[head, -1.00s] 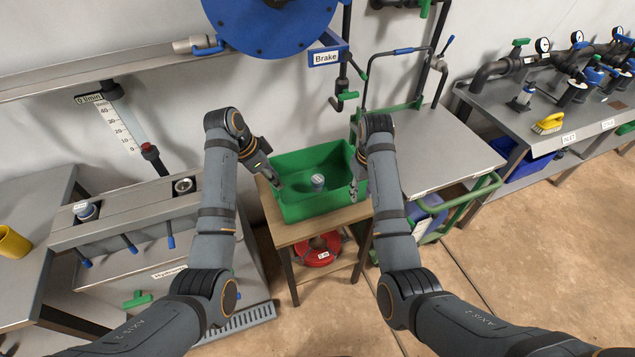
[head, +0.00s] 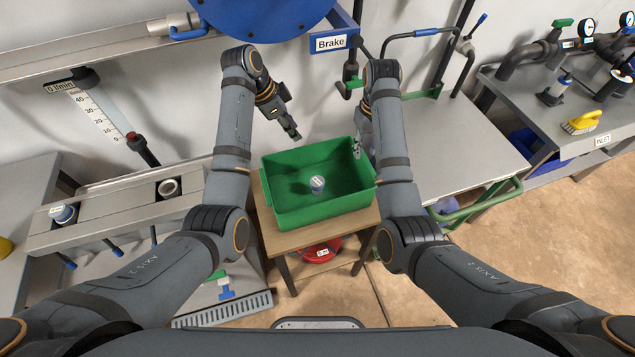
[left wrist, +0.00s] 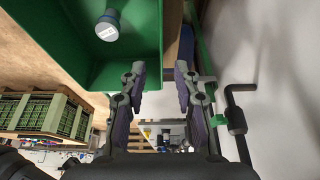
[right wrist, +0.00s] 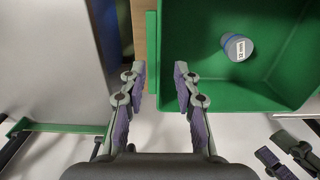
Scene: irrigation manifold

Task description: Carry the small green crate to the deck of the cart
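The small green crate (head: 275,213) stands upright on a small wooden table (head: 303,238). A grey-blue capped piece (head: 317,184) with a white label is inside it. My left gripper (head: 293,134) is raised behind the crate's back edge, apart from it; its fingers (left wrist: 159,80) are spread with nothing gripped. My right gripper (head: 357,151) is at the crate's right back corner. Its fingers (right wrist: 160,78) are spread, with the crate wall showing between them; I cannot tell if the wall is within their reach. The cart's grey deck (head: 455,140) is bare, right of the crate.
The cart has a green handle rail (head: 492,207) in front and an upright frame behind. A blue bracket labelled Brake (head: 331,43) and a blue reel (head: 262,12) hang above. A red coil (head: 318,252) sits on the lower shelf. A grey bench (head: 130,208) stands left.

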